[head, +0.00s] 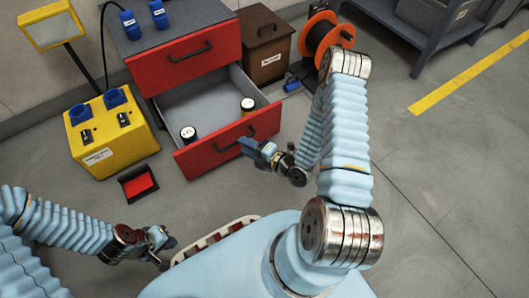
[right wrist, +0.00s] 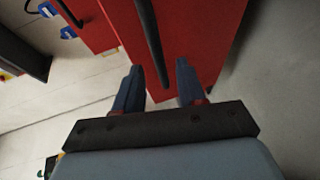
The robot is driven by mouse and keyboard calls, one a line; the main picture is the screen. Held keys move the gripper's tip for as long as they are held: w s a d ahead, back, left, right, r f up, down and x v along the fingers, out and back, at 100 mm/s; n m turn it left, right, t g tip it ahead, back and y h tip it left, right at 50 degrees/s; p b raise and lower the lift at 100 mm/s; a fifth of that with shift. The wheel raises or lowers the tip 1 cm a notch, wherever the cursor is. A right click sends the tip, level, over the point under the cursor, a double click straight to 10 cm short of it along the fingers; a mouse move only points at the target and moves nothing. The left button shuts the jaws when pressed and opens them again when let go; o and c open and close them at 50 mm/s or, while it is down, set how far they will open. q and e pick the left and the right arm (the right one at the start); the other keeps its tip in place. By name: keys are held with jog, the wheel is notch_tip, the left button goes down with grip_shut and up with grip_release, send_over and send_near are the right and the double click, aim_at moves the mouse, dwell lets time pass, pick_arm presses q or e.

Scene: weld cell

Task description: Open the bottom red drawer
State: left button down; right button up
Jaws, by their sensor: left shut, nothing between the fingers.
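The bottom red drawer (head: 200,156) of the grey cabinet stands pulled out, its grey inside showing. My right gripper (head: 245,146) is at the right part of this handle, fingers apart; in the right wrist view the bar's near end shows between the open fingers (right wrist: 160,88). I cannot tell if they touch it. My left gripper (head: 163,250) is shut and empty, low over the floor.
The top red drawer (head: 185,62) is shut. A yellow box (head: 107,140) with blue sockets stands left, a red-and-black tray (head: 138,184) on the floor before it. A brown box (head: 265,45) and an orange cable reel (head: 322,35) stand right. Floor at right is clear.

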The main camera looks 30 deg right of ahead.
jog(key=v, duration=1)
jog(key=shift+s+d+p, duration=0.2)
jog(key=shift+s+p, duration=0.15)
jog(key=shift+p, duration=0.1)
jog(key=w+a+f+m+g+h, duration=0.2)
jog(key=a+f+m+g, duration=0.5)
jog(key=m, duration=0.5)
jog(key=s+a+m+g, duration=0.6)
jog(key=a+m, duration=0.1)
jog(key=m, duration=0.4)
notch_tip(320, 180, up, 13)
jog(key=a+p, duration=0.1)
jog(key=p, duration=1.2)
jog(key=shift+s+a+m+g, duration=0.25)
jog(key=shift+s+m+g, duration=0.05)
jog(key=shift+s+m, duration=0.1)
